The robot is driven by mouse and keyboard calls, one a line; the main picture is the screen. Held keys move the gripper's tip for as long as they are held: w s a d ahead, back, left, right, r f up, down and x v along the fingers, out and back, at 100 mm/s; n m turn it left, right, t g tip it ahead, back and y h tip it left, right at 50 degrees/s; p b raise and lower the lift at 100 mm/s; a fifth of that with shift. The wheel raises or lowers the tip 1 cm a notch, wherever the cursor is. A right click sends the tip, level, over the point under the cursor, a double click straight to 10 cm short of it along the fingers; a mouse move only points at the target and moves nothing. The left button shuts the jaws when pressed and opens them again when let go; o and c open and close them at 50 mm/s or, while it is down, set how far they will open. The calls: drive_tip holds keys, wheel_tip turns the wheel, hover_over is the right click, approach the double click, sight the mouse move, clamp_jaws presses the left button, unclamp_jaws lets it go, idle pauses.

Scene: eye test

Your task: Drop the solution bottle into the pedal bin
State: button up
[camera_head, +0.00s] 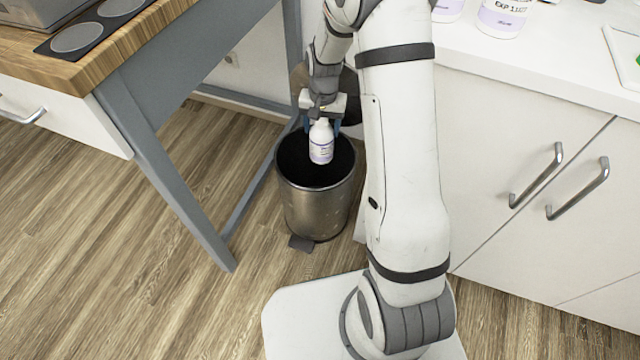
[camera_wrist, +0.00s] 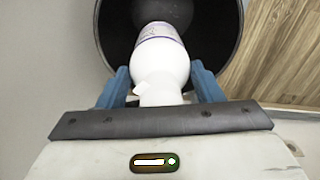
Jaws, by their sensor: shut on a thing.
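The solution bottle (camera_head: 321,143) is white with a printed label and hangs upright below my gripper (camera_head: 322,122). My gripper is shut on the bottle's upper part. The pedal bin (camera_head: 316,207) is a brushed metal cylinder with a dark inside, a pedal at its foot and its round lid raised behind. In the head view the bottle is over the bin's open mouth. In the wrist view the bottle (camera_wrist: 162,60) is between the blue fingers of my gripper (camera_wrist: 163,88), with the bin's dark inside (camera_wrist: 115,22) around its far end.
A wooden-topped table (camera_head: 110,42) with grey legs stands left of the bin. A white cabinet (camera_head: 500,130) is at the right, with labelled bottles (camera_head: 503,18) on its counter. The wood floor (camera_head: 120,240) at the left front is clear.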

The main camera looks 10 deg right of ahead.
drive_tip(key=shift+f, duration=0.1)
drive_tip(key=o, duration=1.7)
wheel_tip(320, 180, up, 8)
drive_tip(key=p, duration=0.3)
drive_tip(key=shift+f, duration=0.1)
drive_tip(key=shift+d, duration=0.1)
